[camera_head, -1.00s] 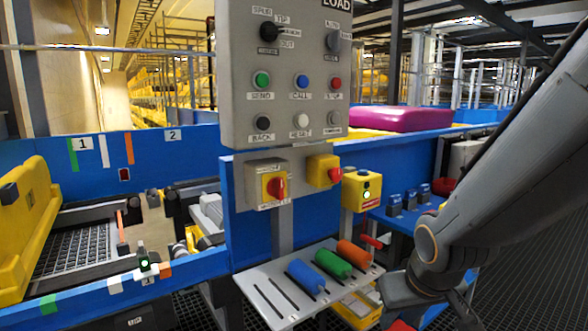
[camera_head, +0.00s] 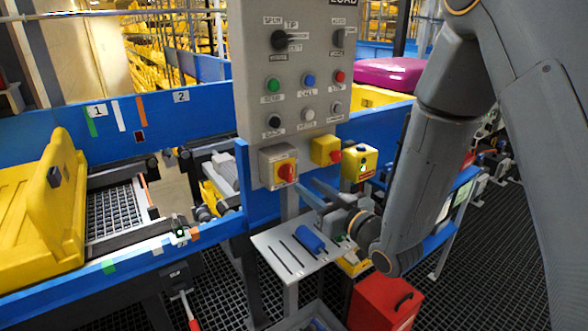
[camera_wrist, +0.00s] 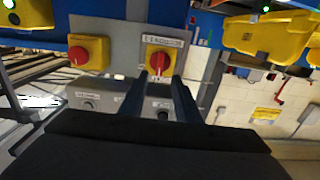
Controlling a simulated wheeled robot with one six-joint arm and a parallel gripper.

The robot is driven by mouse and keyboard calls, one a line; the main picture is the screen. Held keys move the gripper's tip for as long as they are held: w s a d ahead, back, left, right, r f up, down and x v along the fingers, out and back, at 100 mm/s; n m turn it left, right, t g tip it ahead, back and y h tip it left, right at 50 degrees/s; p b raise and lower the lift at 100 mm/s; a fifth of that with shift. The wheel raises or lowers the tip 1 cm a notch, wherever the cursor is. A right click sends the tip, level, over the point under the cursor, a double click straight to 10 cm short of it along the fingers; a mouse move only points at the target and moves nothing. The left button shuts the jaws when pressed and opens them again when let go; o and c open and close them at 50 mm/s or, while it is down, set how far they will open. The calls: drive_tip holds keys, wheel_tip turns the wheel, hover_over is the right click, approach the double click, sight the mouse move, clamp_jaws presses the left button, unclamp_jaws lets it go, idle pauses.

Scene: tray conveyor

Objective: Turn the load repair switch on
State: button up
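The labelled rotary switch is a yellow plate with a red knob (camera_head: 288,172) on a grey box (camera_head: 266,170) below the main panel. In the wrist view its red knob (camera_wrist: 163,58) sits just beyond my fingertips, under a label that is too small to read. My gripper (camera_head: 304,187) is in front of the box and slightly right of the knob. In the wrist view my gripper (camera_wrist: 160,78) is open, with nothing between the fingers, lined up with the knob. Contact cannot be told.
A second yellow box with a red knob (camera_head: 327,151) is close on the right. The grey panel (camera_head: 300,70) with buttons is above. A slotted grey shelf (camera_head: 275,262) with a blue cylinder (camera_head: 309,239) is below. A red box (camera_head: 380,305) stands on the floor.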

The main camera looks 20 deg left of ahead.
sight(291, 174)
drive_tip(key=p+x, duration=0.2)
drive_tip(key=x, duration=0.5)
drive_tip(key=shift+w+a, duration=0.2)
drive_tip(key=shift+c, duration=0.5)
clamp_jaws()
